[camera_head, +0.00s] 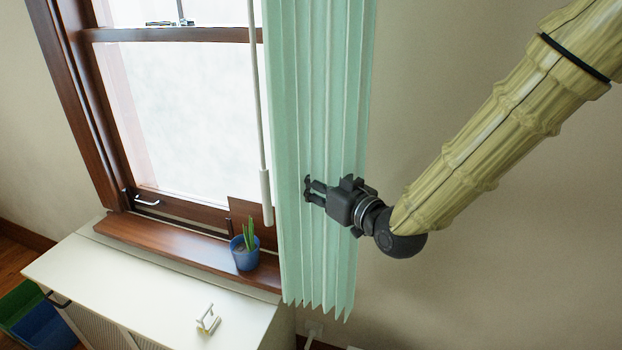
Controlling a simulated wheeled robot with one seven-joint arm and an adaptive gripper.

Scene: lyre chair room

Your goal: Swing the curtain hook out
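A pale green pleated curtain (318,90) hangs at the right side of the window. My gripper (308,188) is in front of the curtain's lower half, with its dark fingers pointing left. The fingers are small and seen from the side, so I cannot tell whether they are open or shut, or whether they touch the cloth. No curtain hook can be made out; the curtain and my gripper cover part of the wall there.
A white wand (266,195) hangs left of the curtain. A blue pot with a plant (245,255) stands on the brown sill (160,240). A small white object (207,319) lies on the white cabinet (120,285). Bare wall (470,260) is to the right.

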